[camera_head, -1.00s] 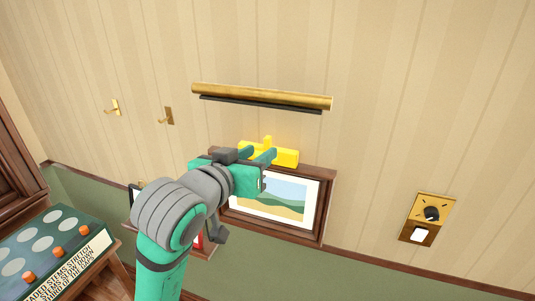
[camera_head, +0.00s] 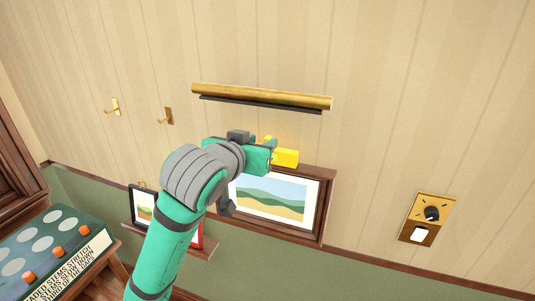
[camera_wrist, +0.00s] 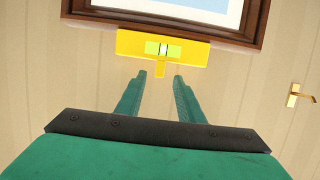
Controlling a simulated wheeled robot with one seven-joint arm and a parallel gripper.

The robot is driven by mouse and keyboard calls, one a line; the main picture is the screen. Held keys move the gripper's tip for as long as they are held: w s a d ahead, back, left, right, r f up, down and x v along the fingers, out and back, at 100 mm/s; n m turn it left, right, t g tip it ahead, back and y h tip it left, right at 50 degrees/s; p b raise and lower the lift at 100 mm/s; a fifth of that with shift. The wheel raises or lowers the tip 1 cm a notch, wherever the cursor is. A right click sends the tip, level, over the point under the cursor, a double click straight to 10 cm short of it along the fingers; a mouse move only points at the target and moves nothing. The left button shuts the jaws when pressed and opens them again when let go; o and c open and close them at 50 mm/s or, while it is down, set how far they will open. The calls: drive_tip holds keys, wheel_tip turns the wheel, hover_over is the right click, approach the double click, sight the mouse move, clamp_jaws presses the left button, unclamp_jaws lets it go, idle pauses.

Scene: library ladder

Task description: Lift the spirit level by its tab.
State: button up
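The yellow spirit level (camera_head: 286,158) lies along the top edge of the framed landscape picture (camera_head: 270,198) on the wall. In the wrist view the level (camera_wrist: 190,50) shows its green vial, and its small tab (camera_wrist: 160,70) points toward my gripper. My gripper (camera_head: 272,148) is in front of the level and hides its left part in the head view. In the wrist view my gripper (camera_wrist: 160,76) is open, with its two fingertips apart on either side of the tab's line. The tab is at about the fingertips' level; contact cannot be told.
A brass picture lamp (camera_head: 262,97) sticks out from the wall above my gripper. Brass hooks (camera_head: 167,116) are at the left, and a switch plate (camera_head: 427,218) is at the right. A small shelf (camera_head: 200,249) with frames stands lower left.

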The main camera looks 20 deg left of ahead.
sight(266, 140)
drive_tip(key=shift+x, duration=1.75)
drive_tip(key=shift+f, duration=0.1)
clamp_jaws()
drive_tip(key=shift+d, duration=0.1)
